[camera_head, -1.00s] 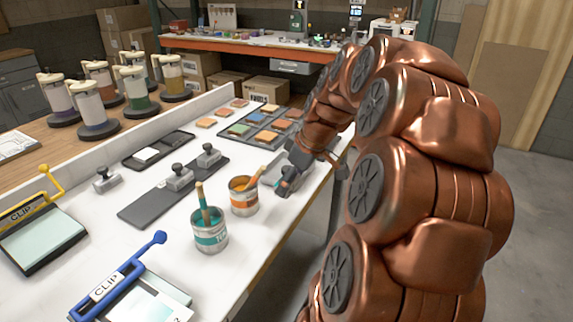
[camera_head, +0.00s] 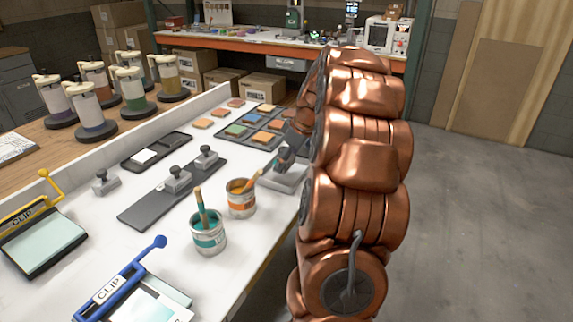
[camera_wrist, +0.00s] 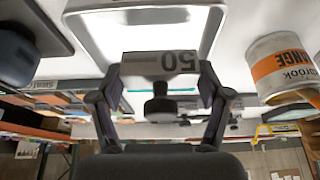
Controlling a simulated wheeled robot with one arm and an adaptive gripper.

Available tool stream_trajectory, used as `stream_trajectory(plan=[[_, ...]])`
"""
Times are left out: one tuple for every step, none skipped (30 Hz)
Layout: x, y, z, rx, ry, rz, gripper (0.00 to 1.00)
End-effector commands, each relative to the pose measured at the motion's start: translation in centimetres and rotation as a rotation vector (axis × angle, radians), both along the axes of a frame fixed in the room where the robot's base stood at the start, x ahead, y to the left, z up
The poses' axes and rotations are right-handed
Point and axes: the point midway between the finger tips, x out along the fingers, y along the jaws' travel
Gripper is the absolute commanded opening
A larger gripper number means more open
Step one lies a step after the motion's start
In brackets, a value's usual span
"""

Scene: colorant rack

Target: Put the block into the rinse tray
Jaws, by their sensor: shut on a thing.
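The block (camera_wrist: 160,62) is grey with an upside-down "50" label and a dark knob in the wrist view. My gripper (camera_wrist: 160,80) is shut on it, one finger on each side. In the head view my gripper (camera_head: 284,158) is at the far right of the white table, largely hidden by my arm, and the block cannot be made out. The rinse tray (camera_head: 280,184) is a shallow grey tray under the gripper. In the wrist view the tray (camera_wrist: 82,22) lies behind the block. I cannot tell whether the block is above it or touching it.
An orange-label can (camera_head: 241,200) with a brush stands just left of the tray; a teal can (camera_head: 207,235) is nearer. Knobbed grey blocks stand on a dark plate (camera_head: 150,212). A palette of coloured tiles (camera_head: 250,150) lies behind. Blue clip (camera_head: 120,285) is in front.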

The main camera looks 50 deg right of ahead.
Motion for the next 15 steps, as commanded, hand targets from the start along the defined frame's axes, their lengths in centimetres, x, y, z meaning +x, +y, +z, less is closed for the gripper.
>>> stream_trajectory(plan=[[0.27,-0.32,0.04,0.000,0.000,0.000,0.19],[0.38,-0.44,0.00,0.000,0.000,0.000,0.19],[0.50,-0.57,-0.03,0.000,0.000,0.000,0.19],[0.58,-0.64,-0.05,0.000,0.001,0.000,0.19],[0.62,-0.69,-0.06,0.000,0.000,0.000,0.19],[0.67,-0.73,-0.07,-0.001,0.001,0.001,0.19],[0.70,-0.75,-0.08,0.000,0.000,0.001,0.19],[0.73,-0.78,-0.08,-0.001,0.001,0.001,0.19],[0.78,-0.83,-0.08,0.000,0.000,0.001,0.19],[0.83,-0.89,-0.09,-0.001,0.001,0.001,0.19],[0.91,-0.96,-0.09,-0.001,0.001,0.001,0.19],[1.02,-1.07,-0.10,-0.001,0.001,0.001,0.19],[1.13,-1.18,-0.10,-0.001,0.001,0.001,0.19],[1.19,-1.24,-0.17,-0.001,0.001,0.001,0.19],[1.13,-1.17,-0.51,0.000,0.001,0.001,0.19]])
